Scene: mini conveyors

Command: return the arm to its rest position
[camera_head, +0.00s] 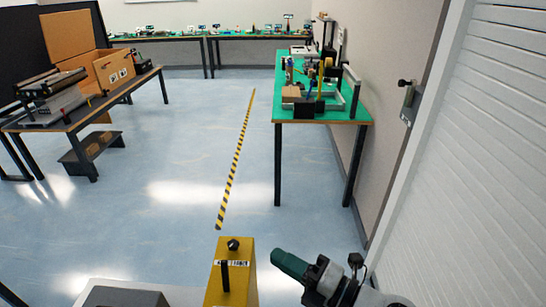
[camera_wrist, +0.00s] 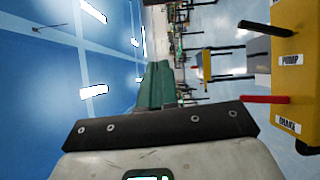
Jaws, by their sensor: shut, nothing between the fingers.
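My gripper (camera_head: 280,256) shows at the bottom of the head view, just right of the yellow box, with my folded arm at the lower right. Its green fingers are together and hold nothing. In the wrist view the closed fingers (camera_wrist: 158,66) point away from the camera, past a dark mounting bar. That view is turned on its side, with the blue ceiling at left. No object touches the fingers.
A yellow box (camera_head: 231,284) with a black knob stands close left of my gripper. A white slatted shutter (camera_head: 490,130) lines the right. A green-topped table (camera_head: 345,112) with tools stands ahead; a dark table (camera_head: 72,120) stands left. Open floor (camera_head: 180,165) lies between.

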